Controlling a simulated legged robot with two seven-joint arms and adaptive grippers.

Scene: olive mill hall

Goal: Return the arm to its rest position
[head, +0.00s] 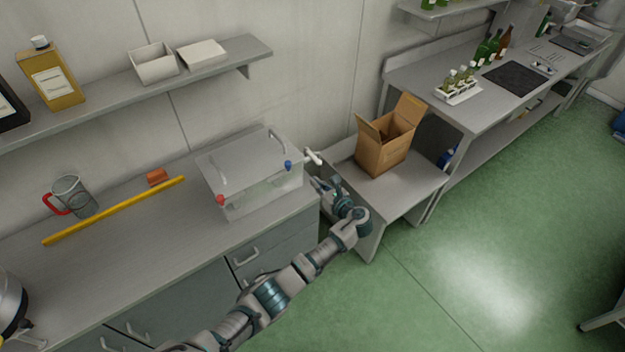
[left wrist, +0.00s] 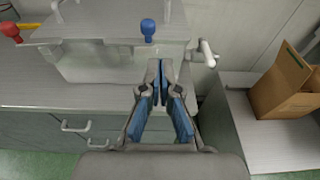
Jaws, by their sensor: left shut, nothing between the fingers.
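My left arm reaches up from the bottom of the head view. Its gripper (head: 322,186) is in front of the right end of the counter, close to the white tap of the clear tank. In the left wrist view the left gripper (left wrist: 158,84) is shut and empty, its blue-padded fingers together at the tips. Behind the fingertips is the tank (left wrist: 100,62) with a blue knob (left wrist: 148,30) and a white tap (left wrist: 207,53). I cannot tell whether the fingers touch the tank. My right gripper is not in view.
The lidded tank (head: 262,190) stands on the grey counter (head: 130,255). An open cardboard box (head: 383,150) sits on a lower table (head: 405,190) to the right. Green floor (head: 480,240) is open at right.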

